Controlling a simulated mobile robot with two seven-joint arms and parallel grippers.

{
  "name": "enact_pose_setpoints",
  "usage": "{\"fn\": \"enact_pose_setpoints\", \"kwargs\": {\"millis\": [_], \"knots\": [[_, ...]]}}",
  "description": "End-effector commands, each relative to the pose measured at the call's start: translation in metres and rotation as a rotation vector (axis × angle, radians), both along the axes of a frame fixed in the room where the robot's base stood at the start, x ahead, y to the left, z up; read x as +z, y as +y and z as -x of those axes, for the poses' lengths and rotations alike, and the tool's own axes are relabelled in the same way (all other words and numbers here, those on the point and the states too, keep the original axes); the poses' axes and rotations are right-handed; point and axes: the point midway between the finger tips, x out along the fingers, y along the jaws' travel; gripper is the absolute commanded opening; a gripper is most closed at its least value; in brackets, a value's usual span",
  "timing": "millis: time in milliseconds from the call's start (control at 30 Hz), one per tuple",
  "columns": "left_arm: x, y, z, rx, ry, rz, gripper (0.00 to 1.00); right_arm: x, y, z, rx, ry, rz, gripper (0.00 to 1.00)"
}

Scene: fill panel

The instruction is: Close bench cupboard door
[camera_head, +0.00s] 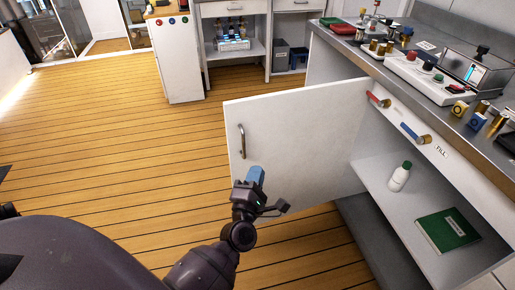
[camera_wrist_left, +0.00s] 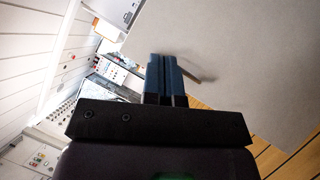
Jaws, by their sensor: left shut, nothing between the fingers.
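The white bench cupboard door (camera_head: 300,140) stands wide open, swung out from the bench into the room. Its curved metal handle (camera_head: 242,141) is near its free edge, on the face towards the left. My left gripper (camera_head: 256,176) is shut and empty, with blue fingers, in front of the door's lower part below the handle. In the left wrist view the shut fingers (camera_wrist_left: 166,75) point towards the pale door panel (camera_wrist_left: 230,50). I cannot tell whether they touch it. The open cupboard (camera_head: 385,200) shows its inner shelf. My right gripper is not in view.
The shelf holds a white bottle with a green cap (camera_head: 400,177) and a green book (camera_head: 448,229). The steel bench top (camera_head: 345,48) carries several instruments and fittings. Red and blue handled valves (camera_head: 415,133) stick out from the bench front. The wooden floor (camera_head: 110,130) to the left is clear.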

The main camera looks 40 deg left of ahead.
Motion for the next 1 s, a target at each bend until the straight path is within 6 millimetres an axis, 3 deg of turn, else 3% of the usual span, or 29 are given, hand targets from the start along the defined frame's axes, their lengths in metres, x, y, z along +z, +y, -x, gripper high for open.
{"fn": "enact_pose_setpoints", "kwargs": {"millis": [33,200,400,667,1000], "knots": [[-0.019,0.004,-0.012,0.034,-0.052,0.139,0.00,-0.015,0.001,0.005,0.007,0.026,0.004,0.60],[-0.043,0.018,-0.046,0.161,-0.286,0.595,0.00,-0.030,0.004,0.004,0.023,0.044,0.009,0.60],[-0.073,0.023,-0.068,0.294,-0.493,0.968,0.00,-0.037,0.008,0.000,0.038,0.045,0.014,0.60],[-0.084,0.024,-0.080,0.358,-0.591,1.125,0.00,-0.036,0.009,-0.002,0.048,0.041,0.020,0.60],[-0.083,0.065,-0.107,0.356,-0.593,1.122,0.00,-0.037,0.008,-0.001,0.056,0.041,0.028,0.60]]}}
